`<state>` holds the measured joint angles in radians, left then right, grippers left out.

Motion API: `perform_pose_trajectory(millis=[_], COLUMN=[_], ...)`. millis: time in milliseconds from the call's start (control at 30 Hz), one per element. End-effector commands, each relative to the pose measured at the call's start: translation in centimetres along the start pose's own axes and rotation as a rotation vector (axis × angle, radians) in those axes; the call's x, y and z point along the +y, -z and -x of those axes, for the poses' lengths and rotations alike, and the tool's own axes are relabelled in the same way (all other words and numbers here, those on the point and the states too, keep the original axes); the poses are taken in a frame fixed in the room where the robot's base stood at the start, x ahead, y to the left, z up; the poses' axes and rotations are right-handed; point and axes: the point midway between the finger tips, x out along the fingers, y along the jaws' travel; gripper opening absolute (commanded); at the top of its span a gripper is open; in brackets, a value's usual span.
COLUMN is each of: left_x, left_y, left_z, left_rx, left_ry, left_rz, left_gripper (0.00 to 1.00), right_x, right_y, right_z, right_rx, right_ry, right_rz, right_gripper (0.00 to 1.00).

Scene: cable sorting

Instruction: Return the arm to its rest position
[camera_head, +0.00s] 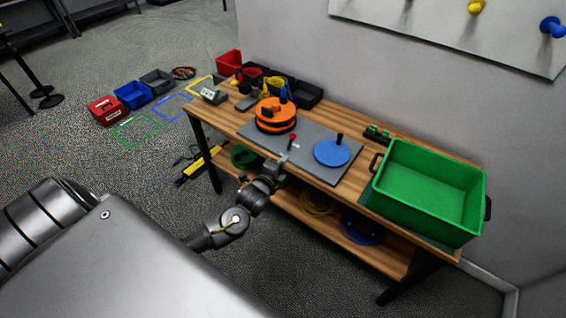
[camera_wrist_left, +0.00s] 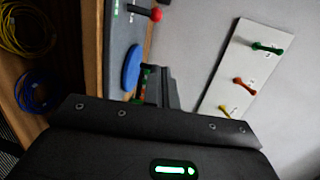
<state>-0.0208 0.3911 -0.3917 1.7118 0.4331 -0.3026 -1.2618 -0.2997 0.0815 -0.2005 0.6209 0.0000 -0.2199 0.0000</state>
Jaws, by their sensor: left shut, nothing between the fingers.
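My left arm comes in from the lower left in the head view and reaches up to the front edge of the wooden workbench (camera_head: 340,194). My left gripper (camera_head: 280,172) is at that edge, close to the grey mat (camera_head: 345,177). In the left wrist view the dark gripper (camera_wrist_left: 160,86) is shut and holds nothing. A red-topped lever (camera_head: 292,139) stands on the mat just beyond it. My right gripper shows in neither view.
An orange reel (camera_head: 276,113) and a blue disc (camera_head: 331,153) are on the bench. A green bin (camera_head: 428,190) stands at its right end. Yellow (camera_head: 315,203) and blue cables (camera_head: 362,229) lie on the lower shelf. The floor left of the bench is partly clear.

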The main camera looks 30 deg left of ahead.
Motion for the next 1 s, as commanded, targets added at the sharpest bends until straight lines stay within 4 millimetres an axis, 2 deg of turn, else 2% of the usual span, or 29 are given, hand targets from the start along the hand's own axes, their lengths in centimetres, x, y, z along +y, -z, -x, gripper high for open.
perform_pose_trajectory(millis=[300, 467, 567, 600, 667, 733, 800, 867, 900, 967, 1000], left_x=[0.0, 0.4, 4.9, 7.8, 12.2, 17.6, 22.8, 27.2, 30.0, 34.0, 36.5], left_y=[0.0, 0.2, -0.5, -1.0, -1.5, -2.1, -2.5, -2.8, -2.9, -2.9, -2.9], left_z=[0.0, -0.1, -0.5, -0.5, 0.2, 1.6, 3.6, 5.9, 7.7, 10.6, 12.8], left_rx=[0.000, 0.011, -0.001, -0.019, -0.054, -0.107, -0.169, -0.228, -0.271, -0.335, -0.380], left_ry=[0.000, -0.006, -0.094, -0.147, -0.228, -0.323, -0.418, -0.497, -0.547, -0.622, -0.670], left_rz=[0.008, 0.153, 0.320, 0.395, 0.498, 0.606, 0.706, 0.785, 0.832, 0.898, 0.937], left_gripper=[0.00, 0.00, 0.00, 0.00, 0.00, 0.00, 0.00, 0.00, 0.00, 0.00, 0.00], right_x=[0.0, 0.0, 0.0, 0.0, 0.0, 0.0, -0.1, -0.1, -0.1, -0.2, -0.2], right_y=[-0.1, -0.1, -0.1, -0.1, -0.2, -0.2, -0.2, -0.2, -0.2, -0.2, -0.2], right_z=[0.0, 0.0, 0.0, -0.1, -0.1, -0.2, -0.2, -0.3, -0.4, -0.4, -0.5], right_rx=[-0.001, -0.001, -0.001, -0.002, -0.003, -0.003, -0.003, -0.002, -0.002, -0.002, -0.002], right_ry=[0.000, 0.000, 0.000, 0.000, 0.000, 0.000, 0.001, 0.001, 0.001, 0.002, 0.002], right_rz=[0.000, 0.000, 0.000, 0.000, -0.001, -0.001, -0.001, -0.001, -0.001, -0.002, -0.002], right_gripper=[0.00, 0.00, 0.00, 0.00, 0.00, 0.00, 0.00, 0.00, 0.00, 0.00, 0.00])
